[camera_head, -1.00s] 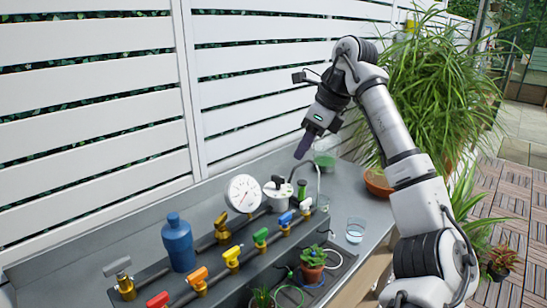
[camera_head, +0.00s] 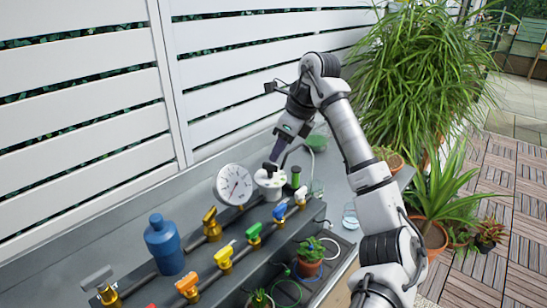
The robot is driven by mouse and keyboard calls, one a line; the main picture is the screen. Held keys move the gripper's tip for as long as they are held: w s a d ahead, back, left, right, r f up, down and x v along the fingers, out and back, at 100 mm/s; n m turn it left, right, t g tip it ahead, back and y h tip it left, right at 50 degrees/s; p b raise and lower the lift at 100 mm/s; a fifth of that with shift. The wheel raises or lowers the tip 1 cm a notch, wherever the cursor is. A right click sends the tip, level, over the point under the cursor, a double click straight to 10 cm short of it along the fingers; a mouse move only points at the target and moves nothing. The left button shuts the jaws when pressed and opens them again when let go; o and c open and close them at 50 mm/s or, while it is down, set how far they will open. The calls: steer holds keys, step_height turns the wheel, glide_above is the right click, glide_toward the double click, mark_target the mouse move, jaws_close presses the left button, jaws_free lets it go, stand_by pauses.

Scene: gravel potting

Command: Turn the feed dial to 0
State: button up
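The feed dial appears to be the white round unit with a black knob (camera_head: 270,178) on the bench, right of a white pressure gauge (camera_head: 234,184). My gripper (camera_head: 274,160) points down at the knob from above, its dark fingers close to or touching the knob's top. The fingers look close together, but their gap cannot be made out at this size. The dial's markings are too small to read.
A row of valves with coloured handles (camera_head: 224,256) runs along the bench front. A blue bottle (camera_head: 164,245) stands left, and a glass of water (camera_head: 350,216) right. Small potted plants (camera_head: 310,258) sit in a lower trough. A slatted white fence (camera_head: 90,100) stands behind.

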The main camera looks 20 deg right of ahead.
mark_target(271, 164)
steer(key=shift+p+x, duration=0.3)
steer(key=shift+x, duration=2)
steer(key=shift+c, duration=0.2)
jaws_close()
